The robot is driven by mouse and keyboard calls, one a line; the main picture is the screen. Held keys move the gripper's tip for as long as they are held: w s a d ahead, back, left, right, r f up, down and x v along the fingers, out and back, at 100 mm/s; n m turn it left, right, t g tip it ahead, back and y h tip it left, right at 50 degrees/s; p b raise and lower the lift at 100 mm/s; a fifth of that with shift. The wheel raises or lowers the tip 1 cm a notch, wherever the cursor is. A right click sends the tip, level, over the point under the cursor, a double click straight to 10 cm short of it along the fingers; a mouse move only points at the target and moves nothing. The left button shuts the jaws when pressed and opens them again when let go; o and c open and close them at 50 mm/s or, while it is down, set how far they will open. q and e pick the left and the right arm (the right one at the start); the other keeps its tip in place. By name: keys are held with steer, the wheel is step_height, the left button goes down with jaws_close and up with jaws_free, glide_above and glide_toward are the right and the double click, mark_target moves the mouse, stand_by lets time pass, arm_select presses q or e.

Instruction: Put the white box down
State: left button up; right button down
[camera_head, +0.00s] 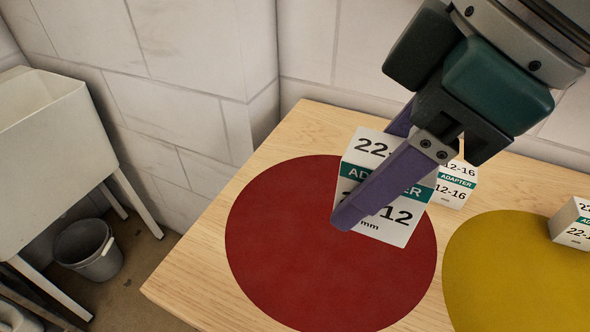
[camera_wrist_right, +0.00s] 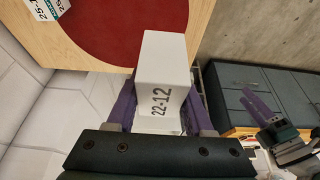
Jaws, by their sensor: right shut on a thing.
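The white box (camera_head: 403,222) has a green ADAPTER band and reads 22-12. My right gripper (camera_head: 362,200) is shut on it, with one purple finger across the labelled face; the far finger is mostly hidden behind the box. In the head view the box appears in front of the red disc (camera_head: 300,250); I cannot tell whether it touches it. In the right wrist view the box (camera_wrist_right: 162,62) sits between both purple fingers. What looks like my left gripper (camera_wrist_right: 262,106) shows at the right of that view, small; its opening is unclear.
The discs lie on a wooden table (camera_head: 200,262). A similar box reading 12-16 (camera_head: 462,180) stands close behind the held box. Another box (camera_head: 574,226) is at the right on the yellow disc (camera_head: 515,275). A grey bucket (camera_head: 95,252) and a white sink (camera_head: 50,150) stand left of the table.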

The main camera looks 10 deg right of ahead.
steer(key=f+b, duration=0.1)
steer(key=f, duration=0.5)
steer(key=f+b, duration=0.1)
steer(key=f, duration=0.6)
steer(key=shift+d+f, duration=0.2)
steer(key=shift+f, duration=0.1)
steer(key=shift+f+b, duration=0.75)
steer(key=shift+f, duration=1.45)
steer(key=shift+f, duration=0.15)
steer(key=shift+c, duration=1.4)
jaws_free()
